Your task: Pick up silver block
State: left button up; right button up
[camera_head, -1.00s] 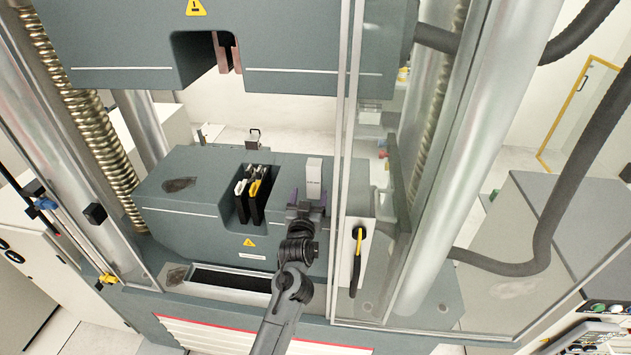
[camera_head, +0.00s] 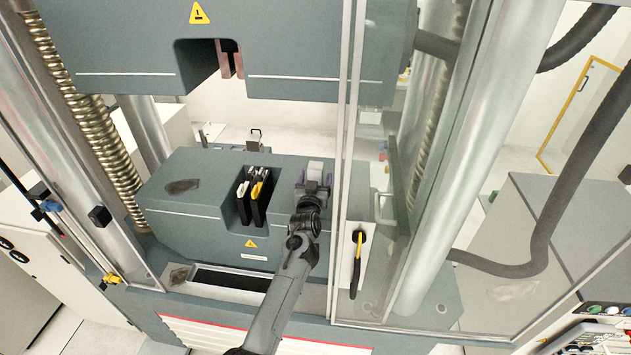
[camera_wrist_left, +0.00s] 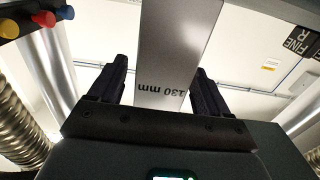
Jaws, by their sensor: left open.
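The silver block (camera_head: 315,167) stands upright on the right part of the grey lower machine body. My left gripper (camera_head: 314,182) is right in front of it and covers its lower part in the head view. In the left wrist view, the block (camera_wrist_left: 175,50) rises between the two dark fingers of the gripper (camera_wrist_left: 160,76), with "130 mm" printed on its face. The fingers are open, with a gap on each side of the block. My right gripper is not in view.
A slot with black and yellow-tipped clamps (camera_head: 254,192) lies left of the block. A clear door panel (camera_head: 346,130) with a yellow-and-black handle stands close on the right. The upper machine body (camera_head: 310,50) overhangs from above.

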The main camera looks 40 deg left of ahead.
pick_arm(q)
jog(key=shift+w, duration=0.1)
grip_shut()
jog(key=shift+r, duration=0.15)
dwell(0.4)
jog(key=shift+r, duration=0.1)
